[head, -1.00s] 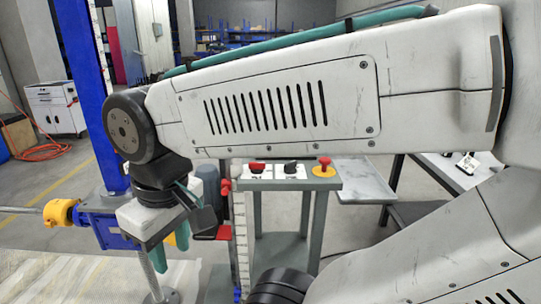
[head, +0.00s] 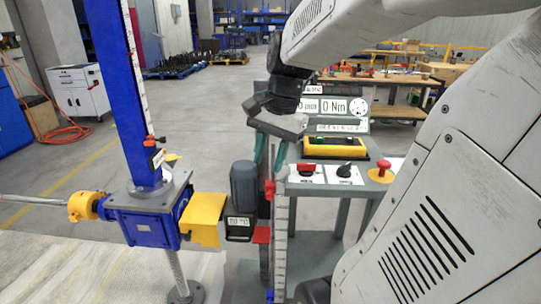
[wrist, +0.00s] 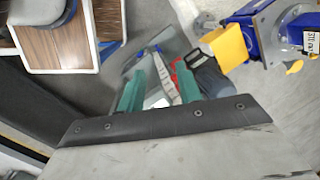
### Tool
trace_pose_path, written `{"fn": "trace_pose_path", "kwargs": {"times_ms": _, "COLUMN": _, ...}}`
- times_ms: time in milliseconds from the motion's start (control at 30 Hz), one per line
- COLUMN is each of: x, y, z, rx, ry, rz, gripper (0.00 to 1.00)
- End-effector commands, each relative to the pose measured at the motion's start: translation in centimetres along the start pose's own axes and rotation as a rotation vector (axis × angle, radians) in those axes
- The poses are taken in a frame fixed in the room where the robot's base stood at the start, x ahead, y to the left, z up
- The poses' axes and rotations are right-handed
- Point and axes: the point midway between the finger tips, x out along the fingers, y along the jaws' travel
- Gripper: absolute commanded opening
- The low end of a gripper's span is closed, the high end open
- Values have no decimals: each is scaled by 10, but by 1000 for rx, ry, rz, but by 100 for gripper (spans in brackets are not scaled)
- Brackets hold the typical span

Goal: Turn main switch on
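The control panel (head: 325,184) stands right of centre in the head view. It carries a red rotary switch (head: 306,169) on a white plate, a black rotary switch (head: 346,170) and a red mushroom button (head: 382,168) on a yellow base. The labels are too small to read, so I cannot tell which is the main switch. My gripper (head: 270,160) hangs left of the panel, fingers down and apart, holding nothing. It appears above the upright white scale. In the wrist view, my gripper (wrist: 160,88) shows two separated teal fingers, with the scale (wrist: 168,75) beyond them.
The blue screw jack (head: 145,215) with a yellow guard (head: 205,216) and a grey motor (head: 243,186) stands left of my gripper. Behind the switches are a yellow-black box (head: 335,155) and displays reading "0 mm" and "0 Nm" (head: 333,106).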

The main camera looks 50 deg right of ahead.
Motion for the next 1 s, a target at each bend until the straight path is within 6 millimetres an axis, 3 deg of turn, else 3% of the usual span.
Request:
{"fn": "trace_pose_path", "kwargs": {"times_ms": 33, "x": -2, "y": 3, "z": -32, "rx": 177, "ry": -19, "rz": -19, "gripper": 35}}
{"fn": "trace_pose_path", "kwargs": {"times_ms": 200, "x": -8, "y": 24, "z": -119, "rx": 690, "ry": -77, "rz": -91, "gripper": 35}}
{"fn": "trace_pose_path", "kwargs": {"times_ms": 300, "x": -10, "y": 41, "z": -157, "rx": 909, "ry": -105, "rz": -125, "gripper": 35}}
{"fn": "trace_pose_path", "kwargs": {"times_ms": 400, "x": -10, "y": 55, "z": -182, "rx": 1056, "ry": -126, "rz": -149, "gripper": 35}}
{"fn": "trace_pose_path", "kwargs": {"times_ms": 633, "x": 1, "y": 63, "z": -197, "rx": 1157, "ry": -145, "rz": -164, "gripper": 35}}
{"fn": "trace_pose_path", "kwargs": {"times_ms": 1000, "x": 55, "y": 51, "z": -194, "rx": 1151, "ry": -144, "rz": -163, "gripper": 35}}
